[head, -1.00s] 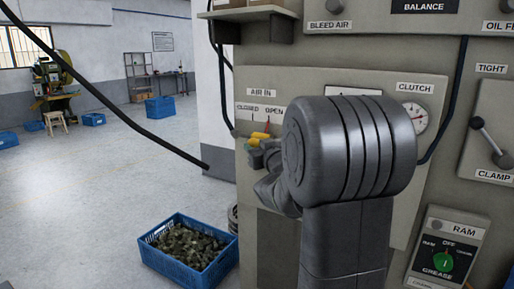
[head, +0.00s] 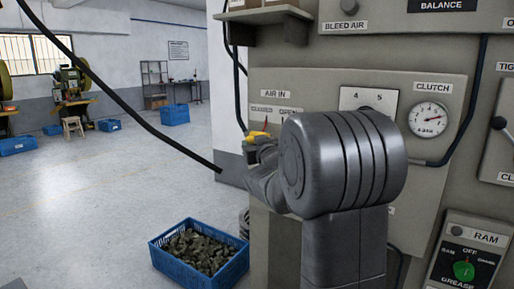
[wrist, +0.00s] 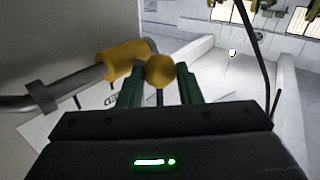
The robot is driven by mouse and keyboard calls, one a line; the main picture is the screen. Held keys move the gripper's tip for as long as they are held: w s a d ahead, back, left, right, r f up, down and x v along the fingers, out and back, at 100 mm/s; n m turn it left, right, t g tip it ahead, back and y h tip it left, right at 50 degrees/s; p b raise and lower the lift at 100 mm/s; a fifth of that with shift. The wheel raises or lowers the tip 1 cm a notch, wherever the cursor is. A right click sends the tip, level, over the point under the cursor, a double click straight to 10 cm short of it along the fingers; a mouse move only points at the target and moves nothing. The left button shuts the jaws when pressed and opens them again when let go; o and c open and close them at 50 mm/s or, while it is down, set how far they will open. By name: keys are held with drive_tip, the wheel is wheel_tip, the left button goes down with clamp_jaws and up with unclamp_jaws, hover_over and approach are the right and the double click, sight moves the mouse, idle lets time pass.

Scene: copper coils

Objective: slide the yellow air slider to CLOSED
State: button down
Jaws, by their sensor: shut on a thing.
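The yellow air slider (head: 258,135) sits below the AIR IN label and the CLOSED/OPEN plate (head: 277,110) on the machine's front. It is under the CLOSED, left-hand part of the plate. In the wrist view, its yellow sleeve (wrist: 124,59) is around a grey pipe, and its round yellow knob (wrist: 160,71) sticks out toward me. My gripper (wrist: 160,84) has its two green fingers on either side of the knob, shut on it. In the head view, my arm hides most of the gripper and the pipe's right part.
A black hose (head: 239,90) runs down just left of the plate. The clutch gauge (head: 429,118) and ram switch panel (head: 466,258) are to the right. A blue crate of metal parts (head: 198,254) stands on the floor at lower left. Open floor lies left of the machine.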

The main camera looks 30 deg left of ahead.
drive_tip(key=c, duration=1.5)
unclamp_jaws()
drive_tip(key=shift+a+r, duration=0.1)
drive_tip(key=o, duration=0.5)
drive_tip(key=shift+a, duration=0.2)
drive_tip(key=shift+d, duration=0.1)
drive_tip(key=v, duration=1.4)
drive_tip(key=shift+b, duration=0.35)
drive_tip(key=shift+w, duration=0.1)
drive_tip(key=p+x, duration=0.1)
drive_tip(key=x, duration=1.2)
drive_tip(key=shift+w, duration=0.25)
